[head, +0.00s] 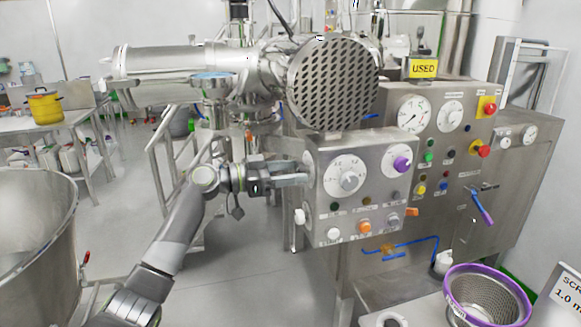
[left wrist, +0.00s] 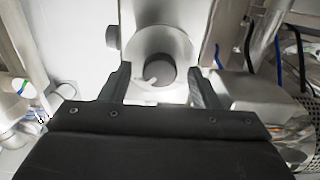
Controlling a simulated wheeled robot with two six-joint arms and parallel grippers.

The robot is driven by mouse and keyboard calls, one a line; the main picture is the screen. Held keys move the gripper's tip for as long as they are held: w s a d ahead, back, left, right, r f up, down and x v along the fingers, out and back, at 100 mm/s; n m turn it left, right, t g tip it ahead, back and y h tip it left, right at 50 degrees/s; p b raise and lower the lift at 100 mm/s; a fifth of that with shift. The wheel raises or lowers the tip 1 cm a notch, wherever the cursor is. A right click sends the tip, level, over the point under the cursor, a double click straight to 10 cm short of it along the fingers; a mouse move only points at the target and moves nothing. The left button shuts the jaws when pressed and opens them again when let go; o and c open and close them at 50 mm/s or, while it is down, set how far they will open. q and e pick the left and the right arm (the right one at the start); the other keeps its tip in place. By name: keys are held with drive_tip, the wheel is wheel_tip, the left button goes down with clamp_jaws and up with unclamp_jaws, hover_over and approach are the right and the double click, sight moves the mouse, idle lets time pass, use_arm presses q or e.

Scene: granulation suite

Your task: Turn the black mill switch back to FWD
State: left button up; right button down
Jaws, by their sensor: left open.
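In the left wrist view a dark round switch knob (left wrist: 160,68) with a pale pointer sits on a round light plate. It lies between the two fingers of my left gripper, and I cannot tell whether they touch it. I cannot read any FWD mark. In the head view my left gripper (head: 304,173) is open at the left side of the steel control box (head: 376,168). The side face and the switch there are hidden from the head view. My right gripper is not in view.
The box front carries a large dial (head: 348,178), a purple knob (head: 402,164) and several coloured buttons. A pale knob (head: 299,216) sticks out at its lower left edge. A perforated steel disc (head: 333,83) is above. A purple-rimmed sieve (head: 490,270) stands at lower right.

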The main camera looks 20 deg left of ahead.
use_arm(q)
drive_tip(key=shift+d, duration=0.1)
drive_tip(key=c, duration=1)
